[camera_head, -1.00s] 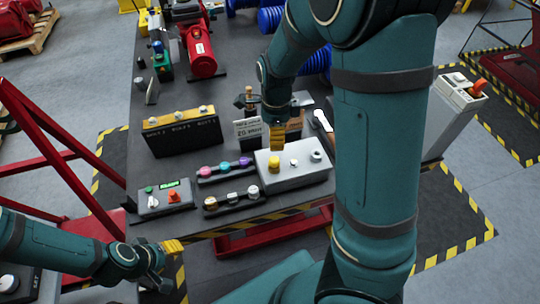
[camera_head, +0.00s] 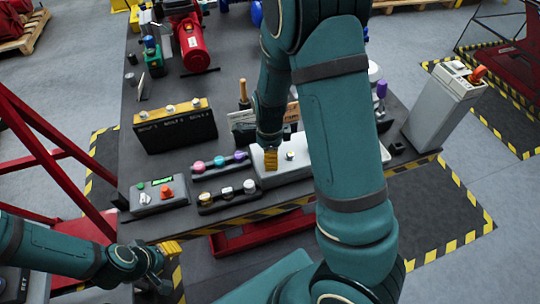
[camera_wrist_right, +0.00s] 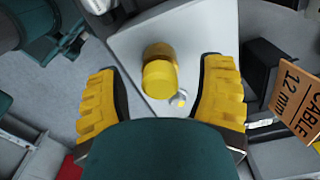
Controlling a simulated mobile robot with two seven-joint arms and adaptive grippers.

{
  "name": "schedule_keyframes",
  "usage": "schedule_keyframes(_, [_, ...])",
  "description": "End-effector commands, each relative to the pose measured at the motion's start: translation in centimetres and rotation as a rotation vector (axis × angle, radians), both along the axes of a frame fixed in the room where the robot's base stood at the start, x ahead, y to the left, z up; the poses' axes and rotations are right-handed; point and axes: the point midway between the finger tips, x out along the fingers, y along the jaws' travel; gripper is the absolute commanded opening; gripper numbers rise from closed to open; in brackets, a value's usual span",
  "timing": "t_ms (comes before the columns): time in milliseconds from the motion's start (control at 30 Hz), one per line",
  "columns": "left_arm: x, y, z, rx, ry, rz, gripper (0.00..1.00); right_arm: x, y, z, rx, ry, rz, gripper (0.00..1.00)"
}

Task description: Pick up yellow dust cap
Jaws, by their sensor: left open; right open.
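The yellow dust cap (camera_wrist_right: 160,72) is a short yellow cylinder standing on the light grey box (camera_wrist_right: 135,35), which also shows in the head view (camera_head: 330,163). In the right wrist view, my right gripper (camera_wrist_right: 162,95) is open, with its ribbed yellow fingers on either side of the cap and a gap to each. In the head view, my right gripper (camera_head: 270,159) points down over the left part of the box, and the cap cannot be made out behind it. My left gripper (camera_head: 170,247) is open and empty at the table's front left corner.
A rack of coloured knobs (camera_head: 220,163) and a second rack (camera_head: 228,194) stand left of the box. A control box (camera_head: 158,195) is further left. A sign marked CABLE 12 mm (camera_wrist_right: 297,95) stands close to the right finger in the wrist view.

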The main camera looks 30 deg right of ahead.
Motion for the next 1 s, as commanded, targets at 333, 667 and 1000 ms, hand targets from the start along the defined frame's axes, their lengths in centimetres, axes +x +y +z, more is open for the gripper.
schedule_keyframes(333, [0.0,0.0,0.0,0.0,0.0,0.0,0.47,0.0,0.0,0.0,0.0,-0.001,0.001,0.28])
schedule_keyframes(667, [0.0,0.0,0.0,0.0,0.001,0.0,0.47,0.0,0.0,0.0,0.0,-0.001,0.001,0.14])
schedule_keyframes(1000, [0.0,0.0,1.0,-0.002,0.001,-0.001,0.47,0.2,0.1,3.4,0.001,-0.006,0.003,0.13])
